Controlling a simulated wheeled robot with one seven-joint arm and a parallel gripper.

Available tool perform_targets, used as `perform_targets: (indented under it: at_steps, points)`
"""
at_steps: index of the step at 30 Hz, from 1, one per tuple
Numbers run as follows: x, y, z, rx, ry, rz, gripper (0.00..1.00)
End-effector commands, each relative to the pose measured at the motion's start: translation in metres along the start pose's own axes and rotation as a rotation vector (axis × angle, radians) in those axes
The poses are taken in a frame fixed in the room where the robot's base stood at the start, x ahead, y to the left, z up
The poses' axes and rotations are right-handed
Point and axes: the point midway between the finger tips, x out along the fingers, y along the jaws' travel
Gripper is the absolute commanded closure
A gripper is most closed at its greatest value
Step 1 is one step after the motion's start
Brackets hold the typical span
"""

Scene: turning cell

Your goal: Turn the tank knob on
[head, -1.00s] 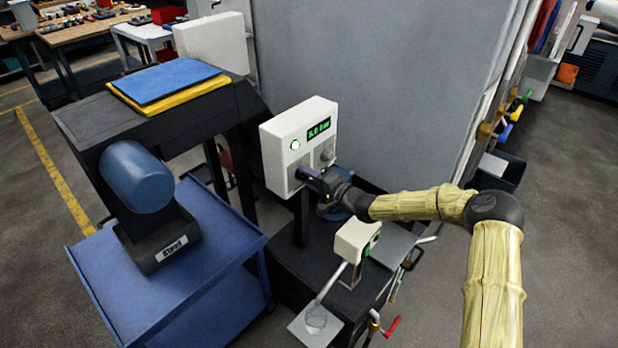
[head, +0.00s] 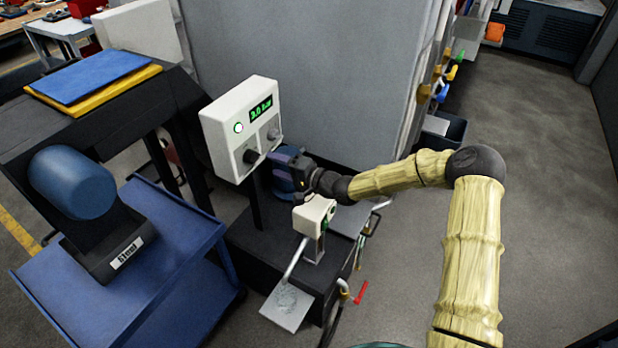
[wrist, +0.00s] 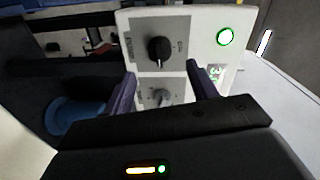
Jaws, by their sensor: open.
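A white control box (head: 213,135) on a post carries two knobs. The black knob (head: 250,156) is lower left on its face and the grey knob (head: 273,134) lower right. In the wrist view the black knob (wrist: 159,48) shows a white mark, and the grey knob (wrist: 160,97) lies farther down between my fingers' lines. The labels beside them are too small to read, so I cannot tell which is the tank knob. My gripper (head: 272,156) is open and empty, just right of the black knob, apart from it. Its two purple fingers (wrist: 161,72) point at the panel.
The box has a green-lit button (head: 238,127) and a green display (head: 261,108). A smaller white box (head: 313,214) stands below my gripper. A blue cart (head: 120,270) with a blue cylinder (head: 72,182) is at left. The floor at right is clear.

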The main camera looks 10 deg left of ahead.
Motion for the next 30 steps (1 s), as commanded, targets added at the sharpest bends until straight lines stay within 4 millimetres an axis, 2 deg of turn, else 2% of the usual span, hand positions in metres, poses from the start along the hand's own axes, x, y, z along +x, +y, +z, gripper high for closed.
perform_targets:
  at_steps: [1, 9, 15, 19, 30]
  points:
    - [-0.011, 0.001, -0.001, 0.001, 0.002, 0.002, 0.42]
    - [-0.066, 0.001, -0.001, 0.000, 0.003, 0.002, 0.42]
    - [-0.095, 0.001, 0.000, 0.001, 0.001, 0.002, 0.42]
    - [-0.101, 0.001, 0.000, 0.000, 0.000, 0.001, 0.42]
    - [-0.101, 0.001, 0.000, 0.000, 0.000, 0.001, 0.42]
